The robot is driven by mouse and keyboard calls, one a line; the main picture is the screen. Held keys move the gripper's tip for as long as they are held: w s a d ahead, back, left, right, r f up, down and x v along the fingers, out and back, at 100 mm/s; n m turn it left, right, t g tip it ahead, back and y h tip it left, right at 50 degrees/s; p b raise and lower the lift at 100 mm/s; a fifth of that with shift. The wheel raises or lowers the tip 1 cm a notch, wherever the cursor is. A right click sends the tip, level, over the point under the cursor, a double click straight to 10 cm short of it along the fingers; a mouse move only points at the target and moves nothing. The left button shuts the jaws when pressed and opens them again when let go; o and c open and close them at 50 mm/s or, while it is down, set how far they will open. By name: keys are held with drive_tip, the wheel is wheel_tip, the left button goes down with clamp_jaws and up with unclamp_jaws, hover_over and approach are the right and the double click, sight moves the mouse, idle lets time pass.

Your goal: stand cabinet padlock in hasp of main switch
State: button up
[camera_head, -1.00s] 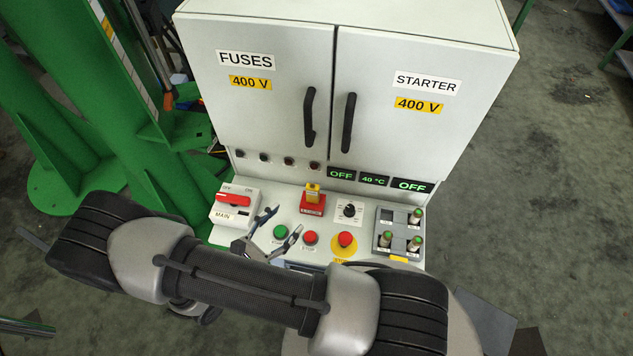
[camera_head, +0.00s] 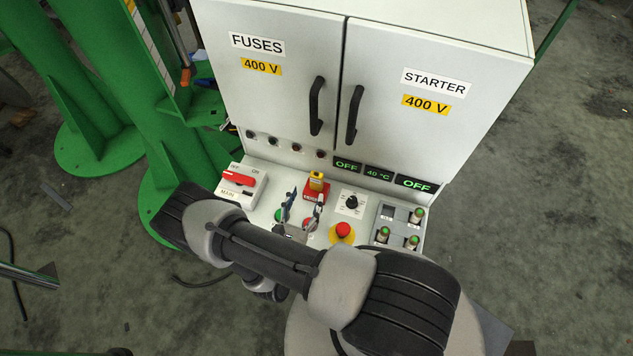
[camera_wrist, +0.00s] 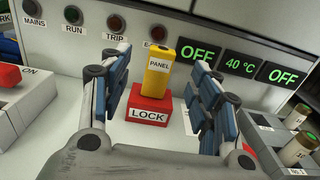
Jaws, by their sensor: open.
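The yellow padlock (camera_wrist: 159,68), labelled PANEL, stands upright in a red block (camera_wrist: 149,109) labelled LOCK on the cabinet's sloping panel; it also shows in the head view (camera_head: 317,180). My gripper (camera_head: 306,199) is open and empty. In the wrist view its blue-padded fingers (camera_wrist: 161,70) reach out on either side of the padlock and red block, with gaps on both sides. The white main switch box (camera_head: 233,195) with its red handle (camera_head: 238,179) is at the panel's left; only part shows in the wrist view (camera_wrist: 22,105). I cannot make out its hasp clearly.
A black rotary knob (camera_head: 351,202), a red emergency button (camera_head: 343,230) and a bay of green-topped fuses (camera_head: 400,228) lie to the right. Indicator lamps (camera_wrist: 72,15) and green displays (camera_wrist: 240,66) line the panel's back. Cabinet doors (camera_head: 270,85) rise behind.

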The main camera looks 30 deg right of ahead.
sight(315, 178)
drive_tip(key=x, duration=0.4)
drive_tip(key=shift+b+x, duration=0.7)
drive_tip(key=shift+x, duration=1.95)
drive_tip(key=shift+s+d, duration=0.1)
drive_tip(key=shift+s, duration=0.05)
drive_tip(key=c, duration=1.3)
drive_tip(key=shift+o, duration=0.2)
